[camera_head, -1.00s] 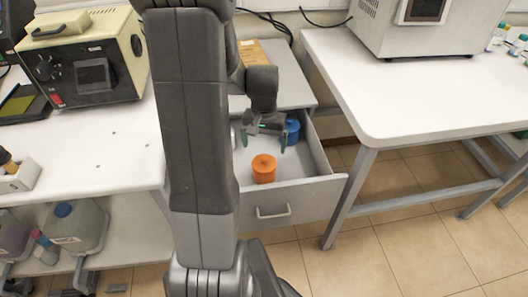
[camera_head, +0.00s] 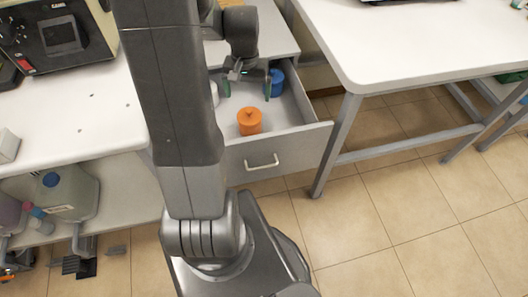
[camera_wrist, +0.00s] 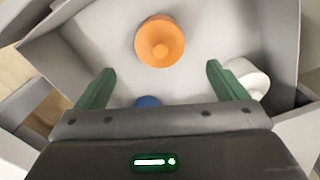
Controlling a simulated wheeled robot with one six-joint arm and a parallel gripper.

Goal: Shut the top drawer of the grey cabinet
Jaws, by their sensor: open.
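The grey cabinet (camera_head: 270,28) stands between two white tables, and its top drawer (camera_head: 300,143) is pulled open with a light handle (camera_head: 262,162) on its front. Inside the drawer are an orange lidded container (camera_head: 249,121), a blue one (camera_head: 275,83) and a white one, partly hidden by my arm. My gripper (camera_head: 247,88) is over the rear part of the drawer, open, with nothing between its green fingers. In the wrist view the gripper (camera_wrist: 155,85) points down into the drawer, with the orange container (camera_wrist: 160,42) beyond the fingertips, the white container (camera_wrist: 247,77) by one finger and the blue one (camera_wrist: 148,101) partly hidden.
A white table (camera_head: 400,40) is at the right, with its leg near the drawer's side. A white bench (camera_head: 85,110) at the left carries an instrument (camera_head: 60,40), and jugs (camera_head: 68,192) stand on its lower shelf. Tiled floor (camera_head: 400,220) is free in front.

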